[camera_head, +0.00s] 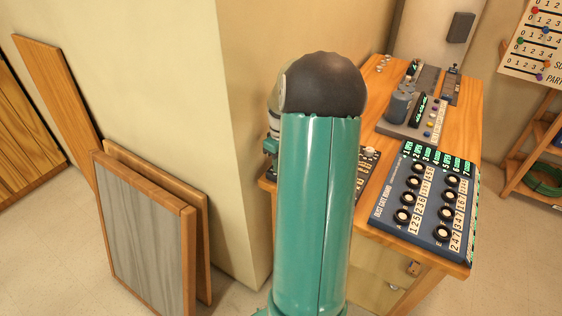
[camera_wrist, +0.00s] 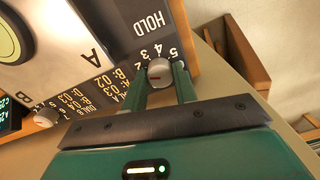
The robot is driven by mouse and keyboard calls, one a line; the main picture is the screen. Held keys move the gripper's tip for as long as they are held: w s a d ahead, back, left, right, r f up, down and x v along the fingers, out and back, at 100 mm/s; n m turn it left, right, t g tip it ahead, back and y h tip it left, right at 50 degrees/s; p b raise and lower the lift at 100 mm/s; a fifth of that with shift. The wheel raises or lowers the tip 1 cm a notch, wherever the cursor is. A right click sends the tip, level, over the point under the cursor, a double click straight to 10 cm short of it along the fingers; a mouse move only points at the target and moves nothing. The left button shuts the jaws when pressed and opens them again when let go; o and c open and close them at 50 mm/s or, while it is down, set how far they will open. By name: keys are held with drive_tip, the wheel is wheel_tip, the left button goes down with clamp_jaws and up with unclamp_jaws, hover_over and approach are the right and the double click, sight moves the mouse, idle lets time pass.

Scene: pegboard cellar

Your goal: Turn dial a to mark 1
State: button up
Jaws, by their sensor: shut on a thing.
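In the wrist view, my gripper (camera_wrist: 162,80) has its two green fingers closed on a light grey dial knob (camera_wrist: 159,72) with a short red line on its face. Printed numbers, among them 5, 4, 3 and 2, curve around the knob's far side. The fingers hide part of the scale, and I cannot read which mark the red line meets. A second grey knob (camera_wrist: 45,117) shows at the left of the same dark panel (camera_wrist: 125,50).
A blue board (camera_head: 425,205) with several black knobs lies on the wooden table (camera_head: 385,80). A grey device (camera_head: 405,115) stands behind it. Framed boards (camera_head: 145,235) lean against the wall at left. A wooden shelf (camera_head: 535,150) stands at right.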

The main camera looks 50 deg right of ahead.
drive_tip(key=n, duration=0.6)
drive_tip(key=shift+n, duration=0.3)
idle(0.4)
drive_tip(key=o, duration=1)
drive_tip(key=shift+c, duration=0.2)
wheel_tip(320, 180, up, 14)
drive_tip(key=shift+d, duration=0.15)
drive_tip(key=shift+f, duration=0.15)
